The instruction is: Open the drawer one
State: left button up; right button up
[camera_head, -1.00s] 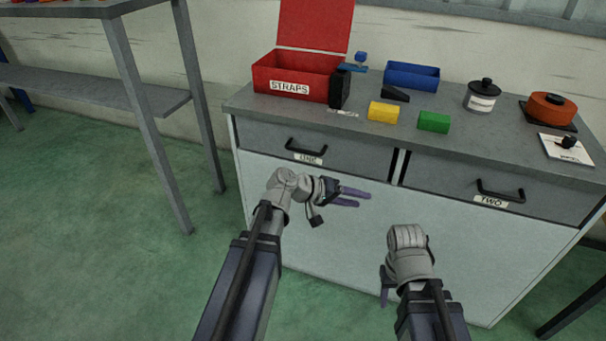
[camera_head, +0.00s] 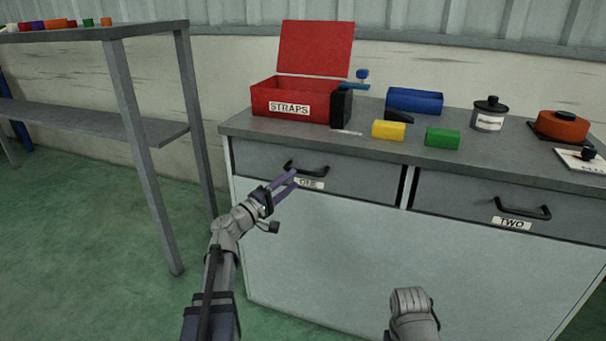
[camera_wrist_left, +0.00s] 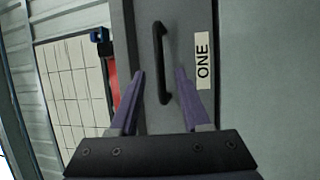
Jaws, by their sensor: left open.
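Drawer one (camera_head: 350,178) is the grey left drawer of the cabinet, with a black bar handle (camera_head: 306,170) and a label reading ONE (camera_head: 310,184). The drawer looks closed. My left gripper (camera_head: 290,180) is open and empty, in front of the drawer just below the left part of the handle. In the left wrist view the handle (camera_wrist_left: 161,62) runs upright between the two purple fingers (camera_wrist_left: 160,75), beyond or near their tips; contact cannot be told. The label also shows there (camera_wrist_left: 203,60). My right arm (camera_head: 412,312) shows low in the head view; its fingers are hidden.
Drawer two (camera_head: 480,200) with its handle (camera_head: 520,208) is to the right. A grey table (camera_head: 130,100) stands at left.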

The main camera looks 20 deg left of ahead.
aim_at(303, 172)
pick_arm(q)
jog(key=x, duration=0.6)
jog(key=shift+p, duration=0.4)
jog(key=shift+s, duration=0.1)
grip_shut()
dwell(0.9)
